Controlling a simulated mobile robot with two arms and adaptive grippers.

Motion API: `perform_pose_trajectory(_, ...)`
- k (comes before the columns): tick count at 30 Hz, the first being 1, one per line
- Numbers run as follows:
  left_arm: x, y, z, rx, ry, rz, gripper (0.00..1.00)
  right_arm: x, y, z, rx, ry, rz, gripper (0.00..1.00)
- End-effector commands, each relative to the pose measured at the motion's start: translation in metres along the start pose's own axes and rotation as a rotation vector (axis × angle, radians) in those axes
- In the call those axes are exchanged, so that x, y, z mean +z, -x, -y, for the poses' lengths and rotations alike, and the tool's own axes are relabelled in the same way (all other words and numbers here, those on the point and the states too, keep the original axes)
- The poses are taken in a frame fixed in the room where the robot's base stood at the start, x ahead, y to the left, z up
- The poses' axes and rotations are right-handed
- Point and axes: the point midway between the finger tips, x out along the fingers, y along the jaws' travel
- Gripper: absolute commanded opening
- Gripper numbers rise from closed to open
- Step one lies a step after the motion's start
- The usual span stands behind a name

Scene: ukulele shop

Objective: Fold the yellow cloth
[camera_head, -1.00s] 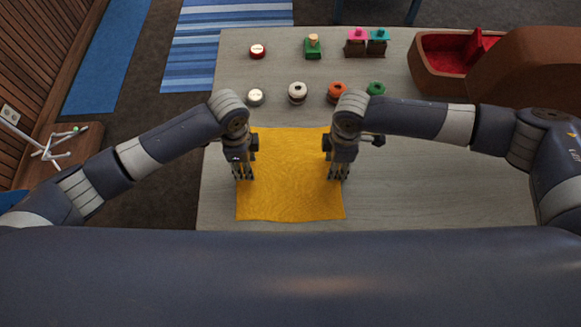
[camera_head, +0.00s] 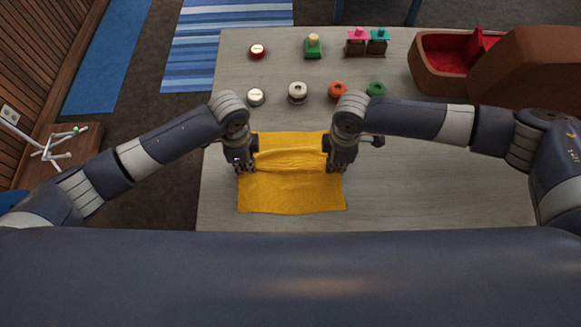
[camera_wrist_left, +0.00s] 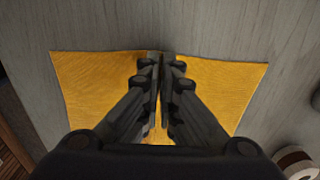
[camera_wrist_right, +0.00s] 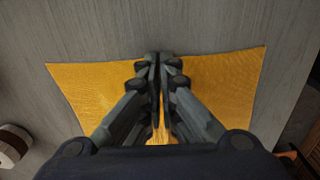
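The yellow cloth (camera_head: 291,195) lies on the grey table in front of me, with wrinkles running across it between my two grippers. My left gripper (camera_head: 245,169) is at the cloth's left edge, pointing down, its fingers closed on a pinch of the cloth. My right gripper (camera_head: 335,169) is at the right edge in the same way. In the left wrist view the fingers (camera_wrist_left: 161,58) are nearly together with cloth (camera_wrist_left: 90,85) on both sides. The right wrist view shows the same, fingers (camera_wrist_right: 159,58) closed over the cloth (camera_wrist_right: 220,85). The pinched fabric is mostly hidden.
Several small stamps and spools stand behind the cloth, including a white spool (camera_head: 297,91) and an orange one (camera_head: 337,90). A brown case with red lining (camera_head: 425,75) stands at the back right. The table (camera_head: 430,190) is clear to the right of the cloth.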

Motion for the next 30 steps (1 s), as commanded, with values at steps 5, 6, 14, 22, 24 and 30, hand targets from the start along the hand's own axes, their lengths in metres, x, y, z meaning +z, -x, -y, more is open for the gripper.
perform_pose_trajectory(5,0.001,0.002,-0.001,0.003,0.001,0.003,0.00,0.002,0.001,0.001,-0.003,-0.001,0.005,0.00)
perform_pose_trajectory(6,0.001,0.003,-0.001,0.003,0.001,0.003,0.00,0.002,0.003,0.001,-0.003,-0.001,0.005,0.00)
perform_pose_trajectory(14,0.001,0.023,-0.001,0.002,0.000,0.002,0.00,0.001,0.023,0.001,-0.002,-0.001,0.003,0.00)
perform_pose_trajectory(22,0.001,0.043,0.000,0.001,0.000,0.001,0.00,0.001,0.043,0.000,-0.001,-0.001,0.002,0.00)
perform_pose_trajectory(24,0.000,0.045,0.000,0.001,0.000,0.001,0.00,0.001,0.045,0.000,-0.001,0.000,0.002,0.00)
perform_pose_trajectory(30,0.000,0.044,0.000,0.001,0.000,0.001,0.00,0.001,0.044,0.000,-0.001,0.000,0.002,0.00)
